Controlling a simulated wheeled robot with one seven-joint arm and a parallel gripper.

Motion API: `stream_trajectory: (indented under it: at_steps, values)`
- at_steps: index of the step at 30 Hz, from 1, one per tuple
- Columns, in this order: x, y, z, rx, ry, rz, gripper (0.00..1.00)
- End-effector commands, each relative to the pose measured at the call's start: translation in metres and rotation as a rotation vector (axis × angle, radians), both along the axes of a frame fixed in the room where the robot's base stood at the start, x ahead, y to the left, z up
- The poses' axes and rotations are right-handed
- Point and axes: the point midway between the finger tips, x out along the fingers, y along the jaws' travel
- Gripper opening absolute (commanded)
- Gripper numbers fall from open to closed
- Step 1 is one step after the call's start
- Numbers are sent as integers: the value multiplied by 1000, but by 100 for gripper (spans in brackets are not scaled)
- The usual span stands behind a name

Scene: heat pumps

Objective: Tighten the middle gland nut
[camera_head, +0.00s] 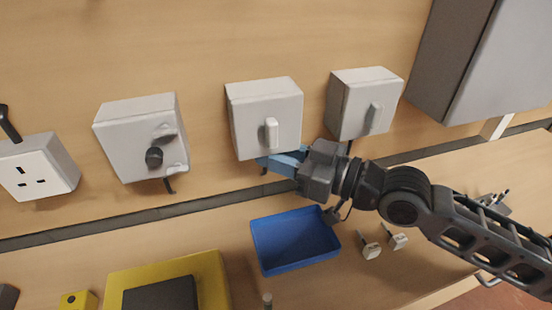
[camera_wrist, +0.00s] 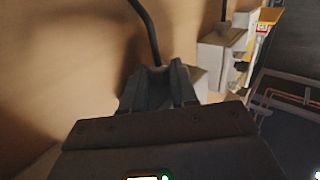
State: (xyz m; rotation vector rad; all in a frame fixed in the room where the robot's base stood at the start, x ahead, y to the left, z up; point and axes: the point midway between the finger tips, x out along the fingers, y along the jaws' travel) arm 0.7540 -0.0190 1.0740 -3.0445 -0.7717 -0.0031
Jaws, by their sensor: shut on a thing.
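The middle grey switch box (camera_head: 255,135) hangs on the wooden wall between two similar boxes. My gripper (camera_head: 270,161) reaches in from the right, its bluish fingers just under this box's lower edge. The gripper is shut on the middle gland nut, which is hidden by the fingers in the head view. A short dark cable end (camera_head: 264,171) shows below the fingers. In the wrist view, my gripper (camera_wrist: 158,80) has its dark fingers around the base of a black cable (camera_wrist: 147,30); the nut itself cannot be made out there.
The left box (camera_head: 120,125) and right box (camera_head: 350,105) flank the middle one. A blue tray (camera_head: 292,262) stands on the bench below my gripper. Small parts (camera_head: 370,249) lie right of it, and a yellow case (camera_head: 213,272) stands left. A large grey unit (camera_head: 500,80) is upper right.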

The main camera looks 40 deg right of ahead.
Motion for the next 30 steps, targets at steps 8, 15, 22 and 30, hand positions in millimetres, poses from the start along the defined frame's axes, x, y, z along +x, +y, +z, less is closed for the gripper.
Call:
stream_trajectory:
  at_steps: [8, 15, 22, 30]
  values:
    - [0, -1, -4, -4, 7, 45, 0]
    - [0, -1, -3, -3, 7, 53, 0]
    - [0, -1, -4, -4, 9, 53, 0]
    - [0, -1, -3, -2, 6, 53, 50]
